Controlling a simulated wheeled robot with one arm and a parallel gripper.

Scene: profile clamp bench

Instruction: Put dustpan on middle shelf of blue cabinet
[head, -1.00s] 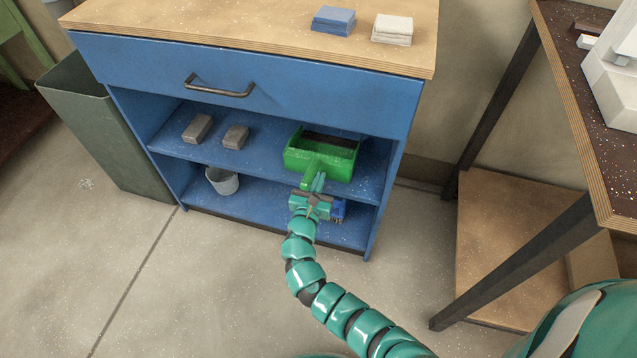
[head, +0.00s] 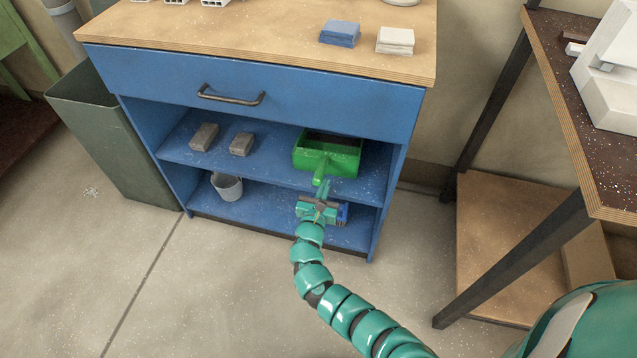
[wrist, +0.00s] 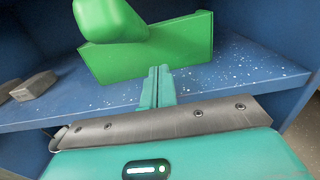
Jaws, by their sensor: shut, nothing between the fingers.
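The green dustpan (head: 340,158) rests on the middle shelf (head: 270,169) of the blue cabinet (head: 250,90), toward the right side. Its handle points out over the shelf's front edge. In the wrist view the dustpan (wrist: 165,52) fills the upper middle, with its handle end close to the camera. My gripper (head: 323,188) is in front of the cabinet, just below and apart from the handle. In the wrist view its fingers (wrist: 157,85) are pressed together and empty, in front of the shelf edge.
Two grey blocks (head: 204,137) (head: 242,144) lie on the middle shelf at left. A grey bucket (head: 227,187) and a blue item (head: 342,213) partly behind my gripper are on the bottom shelf. A bin (head: 120,140) stands left; a table leg (head: 515,262) stands right.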

